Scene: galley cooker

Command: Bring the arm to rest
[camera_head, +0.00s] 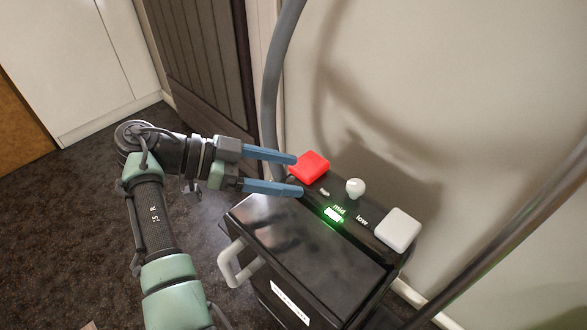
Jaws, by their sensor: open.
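My gripper (298,175) has two blue fingers held apart with nothing between them. Its fingertips are at the left end of the cooker's control panel, close to a red square button (309,167). I cannot tell whether a finger touches the button. My arm comes up from the bottom of the view and bends right at the wrist. The black cooker (300,238) stands below and right of the gripper. Its panel has a white round knob (355,187), a lit green indicator (334,214) by the word "mid", the word "low", and a white square button (398,229).
A grey handle (240,264) sticks out from the cooker's left side. A grey hose (273,80) rises behind the panel along the wall. A metal rail (495,245) slants across the right. The dark carpet (60,220) at left is clear. White cupboards (75,55) stand behind.

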